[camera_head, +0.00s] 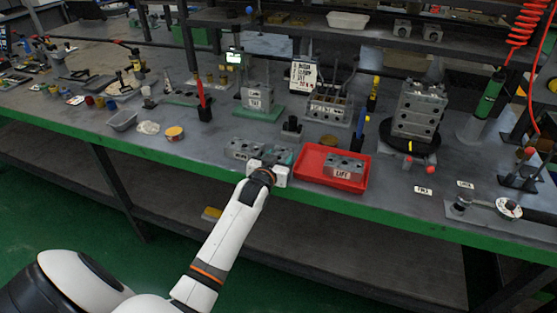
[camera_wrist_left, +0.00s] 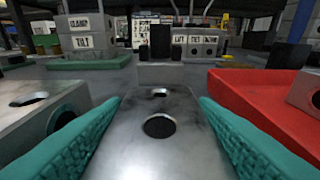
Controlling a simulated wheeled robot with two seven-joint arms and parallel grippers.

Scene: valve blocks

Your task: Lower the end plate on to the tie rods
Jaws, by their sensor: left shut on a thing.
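My left gripper (camera_head: 275,156) stands at the front of the bench. In the left wrist view its teal pads (camera_wrist_left: 160,130) are shut on a grey metal block (camera_wrist_left: 158,103) with round holes in its top. I cannot tell if this block is the end plate. Another grey block (camera_head: 243,149) is just left of it; it also shows in the left wrist view (camera_wrist_left: 35,108). A stack of grey blocks (camera_head: 418,108) stands on a black round base at the right. Thin upright rods seem to rise behind it; they are too small to be sure. My right gripper is out of view.
Behind are a TILT block (camera_head: 258,98) on a green plate, a labelled block with upright rods (camera_head: 328,109), and a red-handled tool (camera_head: 203,101).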

